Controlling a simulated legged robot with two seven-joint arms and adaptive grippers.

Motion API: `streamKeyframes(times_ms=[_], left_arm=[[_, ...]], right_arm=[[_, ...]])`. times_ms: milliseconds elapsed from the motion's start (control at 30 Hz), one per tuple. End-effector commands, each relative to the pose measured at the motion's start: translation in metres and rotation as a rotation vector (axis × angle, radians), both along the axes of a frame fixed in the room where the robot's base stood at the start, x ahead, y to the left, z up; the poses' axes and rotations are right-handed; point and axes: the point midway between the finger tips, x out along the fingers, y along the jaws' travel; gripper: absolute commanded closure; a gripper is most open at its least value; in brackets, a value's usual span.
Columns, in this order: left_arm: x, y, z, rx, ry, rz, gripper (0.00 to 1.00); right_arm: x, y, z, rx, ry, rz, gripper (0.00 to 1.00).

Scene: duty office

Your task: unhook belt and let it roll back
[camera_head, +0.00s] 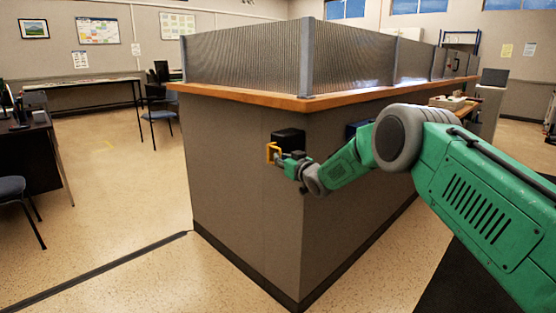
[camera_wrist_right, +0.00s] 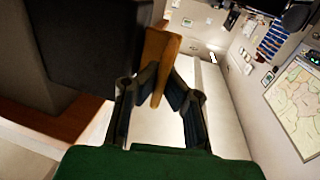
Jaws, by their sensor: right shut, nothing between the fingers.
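A black belt housing (camera_head: 288,139) is fixed to the side of the grey counter near its front corner. An orange-yellow belt end piece (camera_head: 271,152) shows at its left side. In the right wrist view the orange piece (camera_wrist_right: 160,58) stands beside the dark housing (camera_wrist_right: 95,45), at my fingertips. My right gripper (camera_head: 281,159) is close to the housing and just right of the orange piece. Its fingers (camera_wrist_right: 164,86) are shut with nothing held between them. No stretch of belt strap can be made out. My left gripper is not in view.
The grey counter (camera_head: 246,205) has a wooden top edge (camera_head: 300,101) and a mesh screen above it. A dark blue object (camera_head: 357,128) shows on its right face, partly behind my arm. Chairs (camera_head: 158,115) and desks stand at the left. The floor (camera_head: 115,215) between is open.

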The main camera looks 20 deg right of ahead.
Motion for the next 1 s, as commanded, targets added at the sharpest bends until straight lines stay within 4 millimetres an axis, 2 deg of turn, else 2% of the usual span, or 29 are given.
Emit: streamKeyframes(times_ms=[33, 100, 767, 1000], left_arm=[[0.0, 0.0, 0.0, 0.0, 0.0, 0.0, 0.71], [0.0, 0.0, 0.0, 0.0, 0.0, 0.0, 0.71], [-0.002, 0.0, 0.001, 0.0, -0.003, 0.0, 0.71], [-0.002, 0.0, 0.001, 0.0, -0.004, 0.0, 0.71]], right_arm=[[-0.001, -0.006, -0.004, -0.001, 0.008, -0.009, 1.0], [-0.001, -0.006, -0.003, -0.001, 0.007, -0.008, 0.83], [0.0, -0.002, 0.001, 0.0, 0.0, -0.003, 0.83], [-0.019, -0.005, 0.001, 0.002, 0.0, -0.003, 0.83]])
